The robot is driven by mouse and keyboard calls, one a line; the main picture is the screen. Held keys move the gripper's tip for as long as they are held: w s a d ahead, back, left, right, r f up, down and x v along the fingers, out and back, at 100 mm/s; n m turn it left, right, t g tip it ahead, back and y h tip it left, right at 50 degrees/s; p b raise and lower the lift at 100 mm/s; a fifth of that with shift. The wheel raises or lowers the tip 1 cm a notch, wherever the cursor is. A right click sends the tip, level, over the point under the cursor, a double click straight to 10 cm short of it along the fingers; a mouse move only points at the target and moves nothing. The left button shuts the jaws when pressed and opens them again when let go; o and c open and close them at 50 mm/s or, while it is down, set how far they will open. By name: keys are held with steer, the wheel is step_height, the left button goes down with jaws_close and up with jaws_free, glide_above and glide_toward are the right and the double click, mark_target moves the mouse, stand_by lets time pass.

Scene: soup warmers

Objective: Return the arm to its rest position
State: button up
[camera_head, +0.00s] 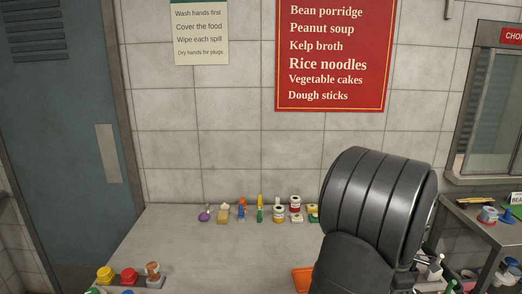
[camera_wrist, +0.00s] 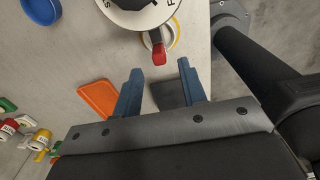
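My gripper (camera_wrist: 160,66) shows in the wrist view with its two blue fingers apart and nothing held between them. Ahead of the fingertips is a round white dial (camera_wrist: 150,17) with black letters, cut off by the top edge. A red lever or pointer (camera_wrist: 159,55) hangs from it near the gap between the fingers; whether it touches a finger I cannot tell. In the head view my large dark arm link fills the lower right, and the gripper is hidden.
The grey counter (camera_head: 200,245) is clear in its middle. Several small bottles and cans (camera_head: 279,213) line its back edge. Yellow and red items (camera_head: 129,275) stand at front left. An orange tray (camera_head: 302,280) lies beside my arm. A side table (camera_head: 475,225) stands at right.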

step_height(320, 180, down, 5)
steer(key=shift+f, duration=0.2)
steer(key=shift+w+r+m, duration=0.2)
steer(key=shift+w+m, duration=0.05)
steer(key=shift+m, duration=0.05)
steer(key=shift+w+m, duration=0.45)
steer(key=shift+m, duration=0.15)
